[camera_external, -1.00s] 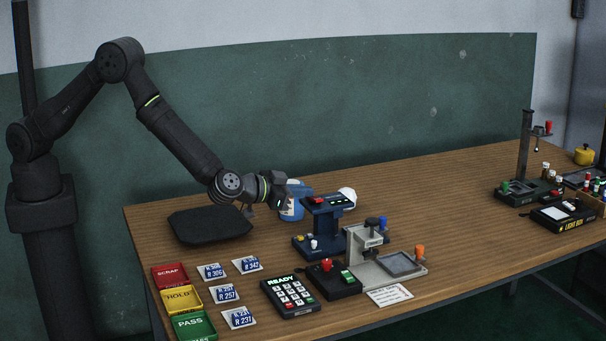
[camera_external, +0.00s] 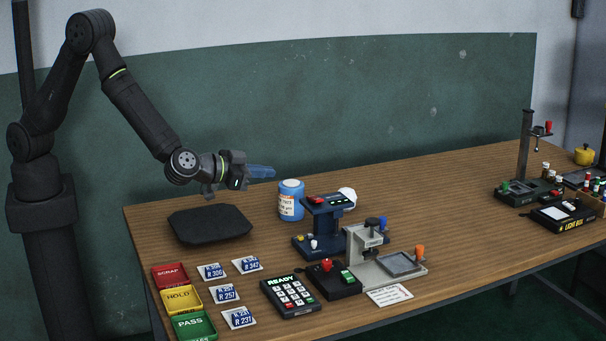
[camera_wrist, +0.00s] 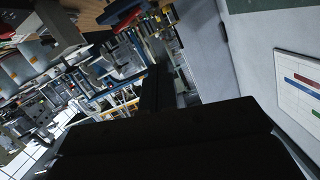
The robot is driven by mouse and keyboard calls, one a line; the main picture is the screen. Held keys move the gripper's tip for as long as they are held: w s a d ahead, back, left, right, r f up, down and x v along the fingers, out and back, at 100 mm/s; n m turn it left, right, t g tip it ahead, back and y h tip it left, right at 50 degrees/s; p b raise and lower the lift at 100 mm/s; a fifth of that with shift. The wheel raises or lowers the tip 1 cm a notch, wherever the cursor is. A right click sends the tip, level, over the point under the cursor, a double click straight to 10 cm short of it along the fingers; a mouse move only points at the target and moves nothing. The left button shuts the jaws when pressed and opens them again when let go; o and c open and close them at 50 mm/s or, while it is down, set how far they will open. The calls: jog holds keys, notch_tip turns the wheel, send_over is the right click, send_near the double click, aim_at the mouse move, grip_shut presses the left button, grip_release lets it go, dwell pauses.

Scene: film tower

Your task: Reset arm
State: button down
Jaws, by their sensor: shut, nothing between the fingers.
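My gripper (camera_external: 262,172) is raised above the back left of the table, near the green wall panel, with its blue fingers pointing right. Its fingers are together with nothing between them. It is above the black tray (camera_external: 188,237) and to the upper left of the blue bottle (camera_external: 290,184), apart from both. In the wrist view my dark gripper body fills the lower part, and the fingertips cannot be made out clearly.
The wooden table (camera_external: 440,190) is bare in its middle. A navy device (camera_external: 326,222), a grey stand (camera_external: 362,247), a keypad (camera_external: 291,296) and labelled cards (camera_external: 225,292) stand at the front left. Coloured bins (camera_external: 182,299) line the left edge. A tall post stand (camera_external: 524,150) is at the right.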

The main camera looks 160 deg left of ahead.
dwell(0.4)
jog(key=w+a+f, duration=0.1)
jog(key=w+a, duration=0.2)
jog(key=a, duration=0.5)
jog(key=v, duration=0.7)
jog(key=shift+d, duration=0.2)
jog(key=shift+s, duration=0.15)
